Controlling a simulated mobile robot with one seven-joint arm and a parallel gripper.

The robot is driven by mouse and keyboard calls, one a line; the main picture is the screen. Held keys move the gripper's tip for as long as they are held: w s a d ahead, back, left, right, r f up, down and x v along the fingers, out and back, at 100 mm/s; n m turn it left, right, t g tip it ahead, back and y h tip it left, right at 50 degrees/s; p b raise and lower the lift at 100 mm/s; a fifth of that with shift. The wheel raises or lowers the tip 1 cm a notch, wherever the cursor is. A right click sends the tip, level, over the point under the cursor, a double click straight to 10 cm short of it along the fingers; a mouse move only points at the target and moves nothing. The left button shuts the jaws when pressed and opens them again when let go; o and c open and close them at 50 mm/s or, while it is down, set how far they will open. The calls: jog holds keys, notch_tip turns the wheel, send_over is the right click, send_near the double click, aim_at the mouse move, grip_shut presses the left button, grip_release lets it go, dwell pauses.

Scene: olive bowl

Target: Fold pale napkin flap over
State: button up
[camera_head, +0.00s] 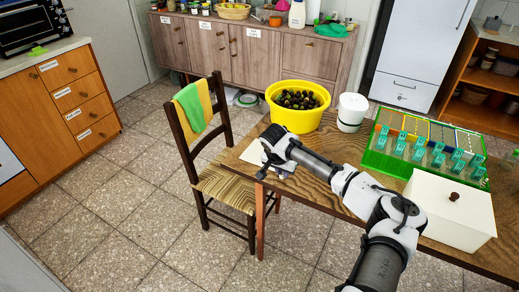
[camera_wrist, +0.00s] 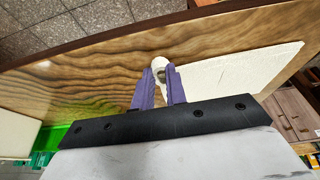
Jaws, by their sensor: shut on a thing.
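The pale napkin (camera_head: 257,156) lies at the left end of the wooden table, partly hidden by my gripper (camera_head: 270,168). In the wrist view the napkin (camera_wrist: 238,70) is a flat cream sheet to the right of the fingers. My gripper's purple fingers (camera_wrist: 162,75) are closed around a small, rounded, pale bit at the napkin's near corner, which looks like its flap. The fingertips are low over the wood. The exact grip is small and partly hidden by the fingers.
On the wooden table (camera_head: 325,152) stand a yellow bowl of olives (camera_head: 298,118), a white lidded tub (camera_head: 351,112), a green tray (camera_head: 375,160) with teal clips, and a cream box (camera_head: 450,212). A chair (camera_head: 222,183) with a cloth stands left. Bare wood lies beside the napkin.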

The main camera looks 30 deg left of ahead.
jog(key=shift+a+r, duration=0.1)
jog(key=shift+r, duration=0.15)
jog(key=shift+a+r+h+p, duration=0.3)
jog(key=shift+r+h+p, duration=0.2)
jog(key=shift+h+p, duration=0.3)
jog(key=shift+a+r+h+p, duration=0.1)
jog(key=shift+r+h+p, duration=0.1)
jog(key=shift+h+p, duration=0.15)
jog(key=shift+a+r+n+h+p, duration=0.3)
jog(key=shift+a+r+h+p, duration=0.05)
jog(key=shift+r+h+p, duration=0.1)
jog(key=shift+a+r+h, duration=0.1)
jog(key=shift+h, duration=0.4)
